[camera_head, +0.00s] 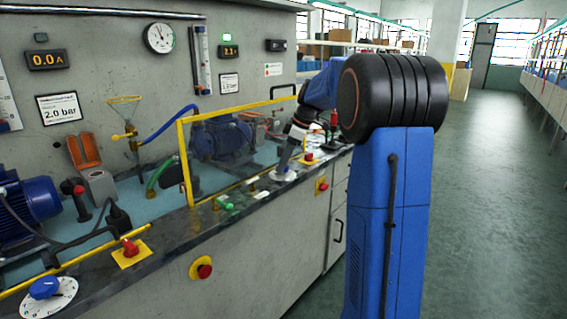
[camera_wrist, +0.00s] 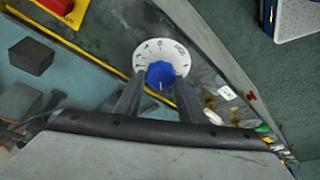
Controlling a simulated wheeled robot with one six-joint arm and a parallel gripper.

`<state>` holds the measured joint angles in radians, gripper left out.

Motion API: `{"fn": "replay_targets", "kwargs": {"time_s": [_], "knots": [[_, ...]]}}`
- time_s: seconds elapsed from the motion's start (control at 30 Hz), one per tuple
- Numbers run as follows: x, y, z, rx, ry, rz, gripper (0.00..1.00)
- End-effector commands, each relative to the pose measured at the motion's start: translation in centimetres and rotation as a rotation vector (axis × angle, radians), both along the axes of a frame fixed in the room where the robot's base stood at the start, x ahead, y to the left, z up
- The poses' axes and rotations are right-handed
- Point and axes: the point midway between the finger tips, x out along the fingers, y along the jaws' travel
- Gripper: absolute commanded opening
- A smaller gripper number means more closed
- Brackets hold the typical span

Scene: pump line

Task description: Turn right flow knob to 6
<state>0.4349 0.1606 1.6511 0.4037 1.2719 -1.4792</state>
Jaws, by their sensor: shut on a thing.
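The right flow knob (camera_wrist: 160,73) is blue and sits on a round white dial (camera_wrist: 143,50) with dark markings. My gripper (camera_wrist: 160,84) is shut on this knob, one finger on each side, in the wrist view. The markings are too small to read surely, and I cannot tell the knob's setting. In the head view, my gripper (camera_head: 284,168) reaches down to the white dial (camera_head: 285,179) on the dark bench edge. The knob itself is hidden there.
Another blue knob (camera_head: 44,287) on a white dial lies at the near left. A yellow-framed clear guard (camera_head: 184,150) stands left of my gripper. Red switches on yellow plates (camera_head: 131,252) line the bench. The aisle floor (camera_head: 480,190) at right is clear.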

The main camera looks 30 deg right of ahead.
Motion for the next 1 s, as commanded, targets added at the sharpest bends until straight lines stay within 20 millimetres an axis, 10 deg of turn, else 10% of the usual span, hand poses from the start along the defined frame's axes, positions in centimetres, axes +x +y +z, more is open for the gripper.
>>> {"fn": "replay_targets", "kwargs": {"time_s": [0.33,0.37,0.43,1.0], "knots": [[0.0,-0.1,-0.1,-0.002,0.001,0.002,0.14],[0.0,-0.1,-0.1,-0.002,0.001,0.002,0.38],[0.0,-0.1,-0.1,-0.001,0.002,0.001,0.55],[-0.6,-0.9,2.5,-0.002,-0.003,0.000,0.55]]}}
